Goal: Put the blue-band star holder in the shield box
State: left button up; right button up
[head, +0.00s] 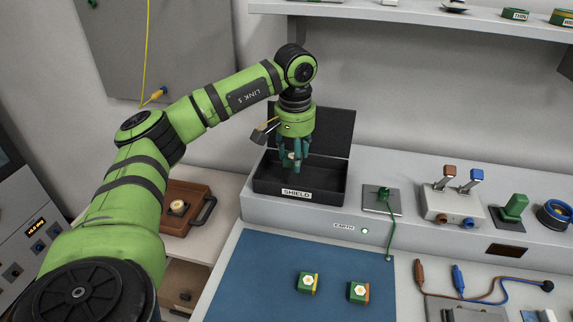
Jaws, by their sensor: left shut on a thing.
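The shield box (262,181) is a black open box with a "SHIELD" label on its front and its dark lid raised at the back. It stands on the grey bench ledge. My left gripper (292,165) points down over the box opening, its teal fingers shut on a small star holder (291,156). The fingers hide most of this holder, and I cannot make out its band colour. Whether it touches the box floor is unclear. My right gripper is not in view.
Two green holders with white stars, one yellow-banded (308,283) and one orange-banded (358,292), sit on the blue mat (255,265). A green cord runs from a plate (382,200) right of the box. A shelf (400,14) hangs above.

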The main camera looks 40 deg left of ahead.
aim_at(285, 178)
pick_arm(q)
jog(key=a+f, duration=0.2)
jog(key=a, duration=0.1)
jog(key=shift+a+p, duration=0.15)
jog(key=shift+p, duration=0.15)
notch_tip(285, 178, down, 4)
jog(key=shift+r+p, duration=0.1)
jog(key=shift+p, duration=0.6)
jog(key=shift+f, duration=0.2)
jog(key=shift+f, duration=0.2)
jog(key=o, duration=1)
jog(key=shift+r, duration=0.1)
